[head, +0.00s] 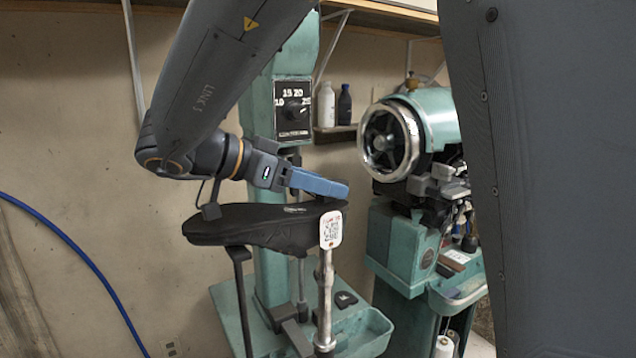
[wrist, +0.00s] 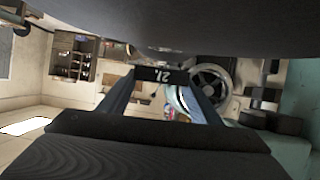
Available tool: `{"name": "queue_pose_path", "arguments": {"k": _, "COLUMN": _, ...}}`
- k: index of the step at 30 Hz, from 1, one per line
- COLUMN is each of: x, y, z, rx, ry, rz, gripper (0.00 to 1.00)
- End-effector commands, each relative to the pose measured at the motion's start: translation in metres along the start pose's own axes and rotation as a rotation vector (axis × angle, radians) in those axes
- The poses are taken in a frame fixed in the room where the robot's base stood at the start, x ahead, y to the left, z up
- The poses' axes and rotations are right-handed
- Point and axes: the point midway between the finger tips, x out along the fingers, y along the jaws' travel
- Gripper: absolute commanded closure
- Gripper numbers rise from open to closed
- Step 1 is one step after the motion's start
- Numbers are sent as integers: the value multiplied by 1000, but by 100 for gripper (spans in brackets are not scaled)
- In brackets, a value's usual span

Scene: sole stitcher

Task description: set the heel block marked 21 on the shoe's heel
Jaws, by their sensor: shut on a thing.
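A black shoe (head: 262,228) is held sole up on the stand, its toe to the left and a white tag (head: 330,229) at its right end. My gripper (head: 334,188), with blue fingers, reaches over the right part of the shoe from the left. In the wrist view, my gripper is shut on a dark heel block (wrist: 161,75) whose white marking looks like 21, turned over. A large dark surface, likely the shoe, fills the top of that view. In the head view the fingers hide most of the block; I cannot tell whether it touches the shoe.
A green machine with a handwheel (head: 389,140) is at the right. A dark block (head: 345,298) lies on the green base. A shelf with bottles (head: 327,104) is behind.

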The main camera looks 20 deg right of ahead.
Motion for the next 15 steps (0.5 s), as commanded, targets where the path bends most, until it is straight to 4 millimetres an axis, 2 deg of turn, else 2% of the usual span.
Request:
{"name": "queue_pose_path", "arguments": {"k": 3, "x": 0, "y": 0, "z": 0, "rx": 0, "ry": 0, "rz": 0, "gripper": 67}}
{"name": "queue_pose_path", "arguments": {"k": 4, "x": 0, "y": 0, "z": 0, "rx": 0, "ry": 0, "rz": 0, "gripper": 41}}
{"name": "queue_pose_path", "arguments": {"k": 8, "x": 0, "y": 0, "z": 0, "rx": 1, "ry": 0, "rz": 0, "gripper": 21}}
{"name": "queue_pose_path", "arguments": {"k": 15, "x": 0, "y": 0, "z": 0, "rx": 0, "ry": 0, "rz": 0, "gripper": 21}}
